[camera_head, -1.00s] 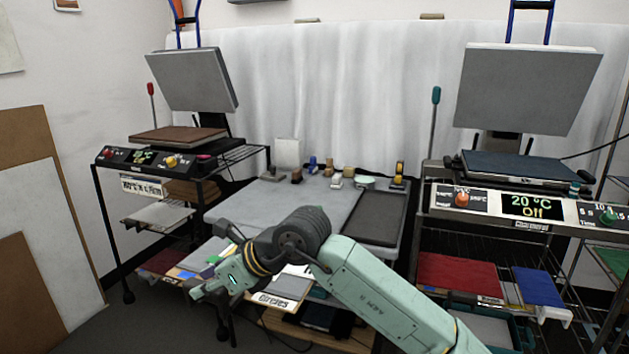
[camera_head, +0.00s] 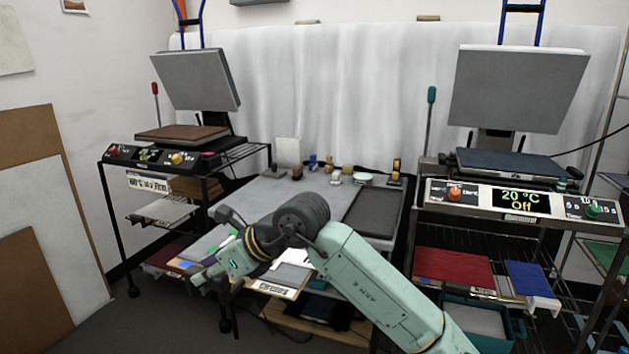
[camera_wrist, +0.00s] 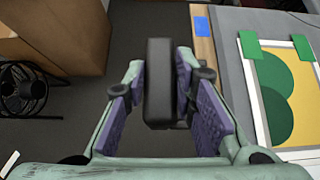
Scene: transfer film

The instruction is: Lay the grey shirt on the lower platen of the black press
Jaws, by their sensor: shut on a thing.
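The black press (camera_head: 122,154) stands at the left with its grey upper platen (camera_head: 197,79) raised. Its lower platen carries a brown surface (camera_head: 182,134) with nothing grey on it. My gripper (camera_wrist: 158,108) has its purple-padded fingers either side of a dark, block-shaped thing (camera_wrist: 158,75), whose identity I cannot tell. In the head view my gripper (camera_head: 205,278) is at the front left of the middle table, low and right of the black press. I cannot identify the grey shirt for certain; a folded grey piece (camera_head: 475,320) lies in a teal crate at the lower right.
A second press with a silver panel (camera_head: 515,202) and dark blue lower platen (camera_head: 510,165) stands at the right, raised open. The middle table (camera_head: 264,205) holds small items at its back. A fan (camera_wrist: 22,88) and brown box (camera_wrist: 70,30) stand on the floor.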

